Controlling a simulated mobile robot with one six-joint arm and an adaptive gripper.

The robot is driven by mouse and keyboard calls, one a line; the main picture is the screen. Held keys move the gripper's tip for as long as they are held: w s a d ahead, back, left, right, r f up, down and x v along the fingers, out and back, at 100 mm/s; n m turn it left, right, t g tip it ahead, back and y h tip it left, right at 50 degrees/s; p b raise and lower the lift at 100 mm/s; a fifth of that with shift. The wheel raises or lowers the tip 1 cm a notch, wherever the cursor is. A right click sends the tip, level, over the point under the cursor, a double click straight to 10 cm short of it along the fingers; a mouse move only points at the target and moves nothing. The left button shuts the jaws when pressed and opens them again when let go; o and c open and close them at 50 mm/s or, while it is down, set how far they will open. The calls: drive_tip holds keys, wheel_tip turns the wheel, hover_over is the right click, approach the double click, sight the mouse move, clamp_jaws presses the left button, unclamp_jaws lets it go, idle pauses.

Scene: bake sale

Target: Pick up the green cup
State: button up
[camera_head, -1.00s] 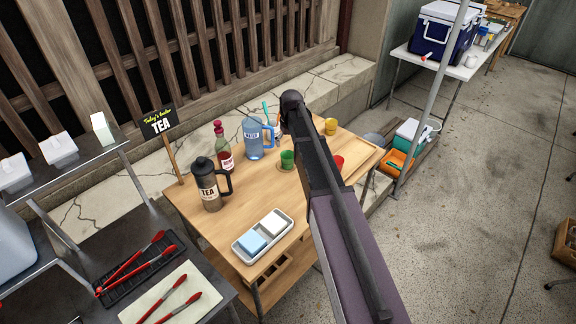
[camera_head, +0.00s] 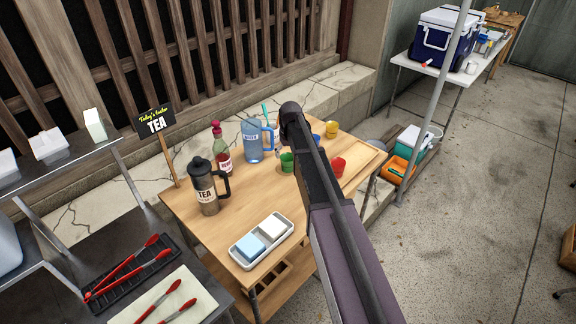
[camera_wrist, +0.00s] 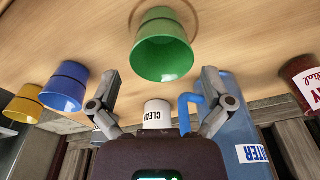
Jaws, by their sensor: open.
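The green cup (camera_head: 287,162) stands on the wooden table (camera_head: 190,203), just left of my arm in the head view. In the wrist view the green cup (camera_wrist: 163,52) is at the top centre, on a ring mark on the wood. My gripper (camera_wrist: 160,76) is open and empty. Its two fingers are spread either side of the cup's near end in the picture, with gaps on both sides. I cannot tell whether the cup is between the fingertips in depth. In the head view my arm hides the gripper.
A blue cup (camera_wrist: 64,88) and a yellow cup (camera_wrist: 26,104) stand left in the wrist view. A red cup (camera_head: 337,167) is right of my arm. A water pitcher (camera_head: 253,142), a red bottle (camera_head: 221,150), a tea jug (camera_head: 204,188) and a tray (camera_head: 247,255) share the table.

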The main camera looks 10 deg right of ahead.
sight(288, 160)
wheel_tip(288, 160, down, 3)
drive_tip(key=b, duration=0.3)
drive_tip(key=shift+s+f, duration=0.1)
drive_tip(key=shift+f, duration=0.1)
drive_tip(key=shift+a+f+b, duration=0.1)
drive_tip(key=shift+f+b, duration=0.85)
drive_tip(key=shift+b, duration=0.2)
drive_tip(key=c, duration=0.8)
